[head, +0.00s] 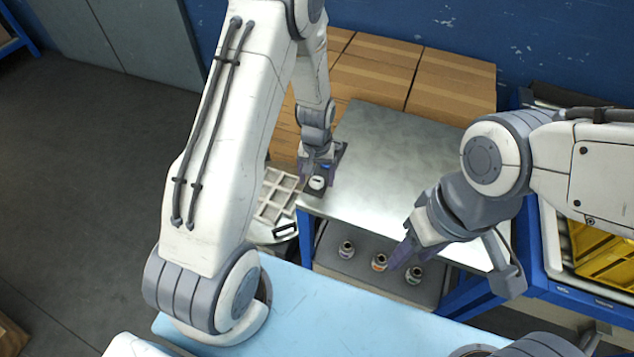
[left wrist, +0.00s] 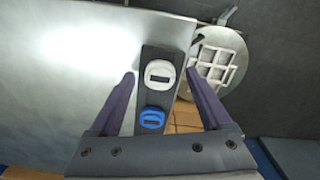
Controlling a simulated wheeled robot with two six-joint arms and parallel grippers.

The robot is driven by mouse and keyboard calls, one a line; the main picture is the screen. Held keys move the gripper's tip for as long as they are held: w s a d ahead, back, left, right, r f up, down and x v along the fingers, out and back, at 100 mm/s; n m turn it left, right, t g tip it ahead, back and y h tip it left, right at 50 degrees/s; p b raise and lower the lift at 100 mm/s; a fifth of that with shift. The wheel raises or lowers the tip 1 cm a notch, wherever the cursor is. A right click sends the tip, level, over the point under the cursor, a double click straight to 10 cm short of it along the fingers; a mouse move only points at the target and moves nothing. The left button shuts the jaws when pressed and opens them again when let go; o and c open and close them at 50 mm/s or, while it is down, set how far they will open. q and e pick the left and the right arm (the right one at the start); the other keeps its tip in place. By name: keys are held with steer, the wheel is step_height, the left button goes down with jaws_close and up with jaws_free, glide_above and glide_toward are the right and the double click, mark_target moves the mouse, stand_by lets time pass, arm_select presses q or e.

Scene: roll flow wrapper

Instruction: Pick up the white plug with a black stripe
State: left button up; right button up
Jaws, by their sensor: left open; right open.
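The white plug with a black stripe (left wrist: 159,66) sits on a narrow dark block (left wrist: 168,32) at the edge of the metal table. It also shows in the head view (head: 317,183). A blue plug (left wrist: 152,116) with a dark slot is beside it on the same block, nearer my gripper's palm. My left gripper (left wrist: 160,74) is open, with one finger on each side of the block and a gap to each; the white plug is between the fingertips in the picture. Contact cannot be told. My right gripper (head: 402,256) is open and empty, above the table's front edge.
A round stand with a white compartment tray (head: 277,195) is beside the table's left edge. Several small jars (head: 380,262) stand on a lower shelf. Cardboard boxes (head: 450,85) are behind. A yellow crate (head: 605,258) is at right. The metal tabletop (head: 390,160) is mostly clear.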

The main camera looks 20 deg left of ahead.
mark_target(317, 180)
arm_select(q)
jaws_close()
steer(key=shift+r, duration=0.15)
step_height(317, 180, up, 4)
steer(key=shift+w+r, duration=0.1)
steer(key=w+d+r, duration=0.5)
steer(key=d+r, duration=0.1)
steer(key=d, duration=0.4)
steer(key=shift+w+r+p, duration=0.3)
steer(key=shift+w+p, duration=0.05)
steer(key=shift+p, duration=0.05)
